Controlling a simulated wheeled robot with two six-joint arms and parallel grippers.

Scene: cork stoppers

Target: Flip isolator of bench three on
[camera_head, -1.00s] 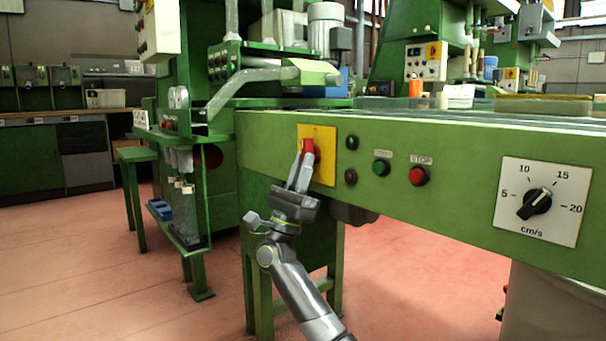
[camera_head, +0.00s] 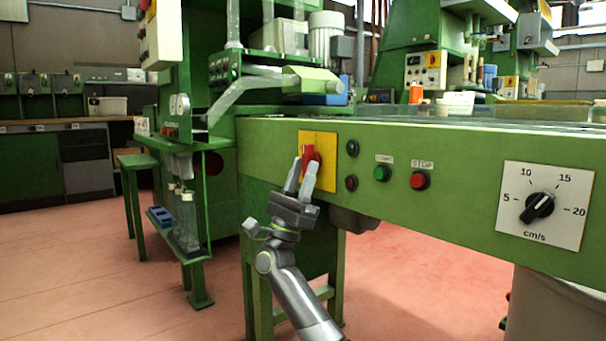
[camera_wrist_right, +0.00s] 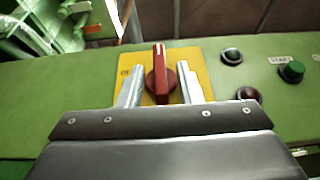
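The isolator is a red rotary switch (camera_head: 309,152) on a yellow plate (camera_head: 326,150) at the left end of the green bench front. In the right wrist view the red switch (camera_wrist_right: 160,75) shows its raised handle close to upright on the yellow plate (camera_wrist_right: 202,68). My right gripper (camera_head: 302,172) is just in front of and below the switch in the head view. In the wrist view its fingers (camera_wrist_right: 160,82) are spread, one on each side of the handle, with gaps between. My left gripper is not in view.
Right of the plate are two dark round fittings (camera_head: 351,148), a green button (camera_head: 382,173), a red stop button (camera_head: 419,180) and a speed dial (camera_head: 538,207). A green machine (camera_head: 205,130) stands to the left. Red floor is open below.

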